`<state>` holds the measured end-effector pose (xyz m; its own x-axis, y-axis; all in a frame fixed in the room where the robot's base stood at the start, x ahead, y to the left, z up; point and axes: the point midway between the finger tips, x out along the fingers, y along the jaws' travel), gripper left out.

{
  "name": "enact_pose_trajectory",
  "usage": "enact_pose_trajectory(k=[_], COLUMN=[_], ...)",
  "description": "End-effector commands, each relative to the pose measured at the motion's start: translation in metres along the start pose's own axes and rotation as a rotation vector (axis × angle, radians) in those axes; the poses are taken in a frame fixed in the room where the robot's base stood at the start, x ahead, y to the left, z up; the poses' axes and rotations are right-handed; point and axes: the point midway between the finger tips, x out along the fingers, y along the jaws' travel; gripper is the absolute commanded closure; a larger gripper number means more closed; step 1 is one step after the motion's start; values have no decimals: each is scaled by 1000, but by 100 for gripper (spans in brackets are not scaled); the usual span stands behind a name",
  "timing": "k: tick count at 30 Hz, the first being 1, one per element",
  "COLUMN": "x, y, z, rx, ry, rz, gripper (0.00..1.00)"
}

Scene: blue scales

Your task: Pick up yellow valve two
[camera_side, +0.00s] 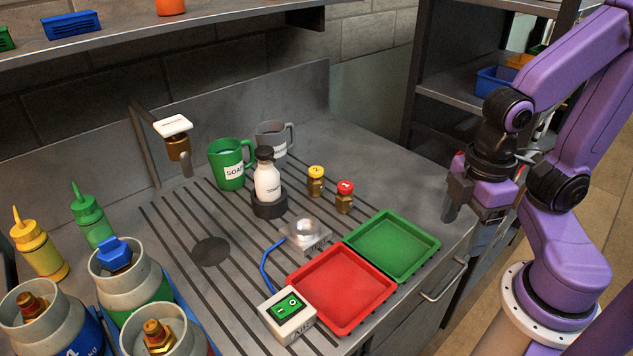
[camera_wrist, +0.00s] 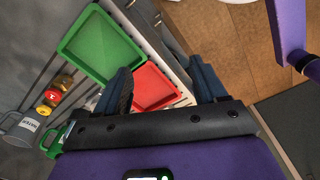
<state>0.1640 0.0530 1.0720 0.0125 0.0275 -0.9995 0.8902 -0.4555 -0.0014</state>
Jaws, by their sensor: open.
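The yellow-topped valve (camera_side: 316,180) has a brass body and stands upright on the grooved steel counter. The red-topped valve (camera_side: 345,197) stands just right of it and nearer the green tray. In the wrist view the yellow valve (camera_wrist: 43,110) and the red valve (camera_wrist: 52,96) show at the left edge, small and close together. My gripper (camera_side: 463,215) is at the counter's right edge, beyond the green tray and well apart from both valves. In the wrist view its two fingers (camera_wrist: 160,85) are spread with nothing held between them.
A green tray (camera_side: 392,246) and a red tray (camera_side: 341,288) lie between the valves and the front edge. A soap bottle (camera_side: 267,183), green mug (camera_side: 228,165) and grey mug (camera_side: 273,140) stand left and behind the valves.

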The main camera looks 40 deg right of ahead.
Motion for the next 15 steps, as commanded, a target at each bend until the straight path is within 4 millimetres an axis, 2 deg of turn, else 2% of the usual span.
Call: enact_pose_trajectory(k=[4,7,11,15], x=[-1,-4,-12,-20], y=[1,8,29,64], z=[-2,-13,-43,-82], rx=[-3,-23,-88,-185], ry=[0,-2,-5,-10], rz=[0,1,3,4], gripper=[29,29,29,29])
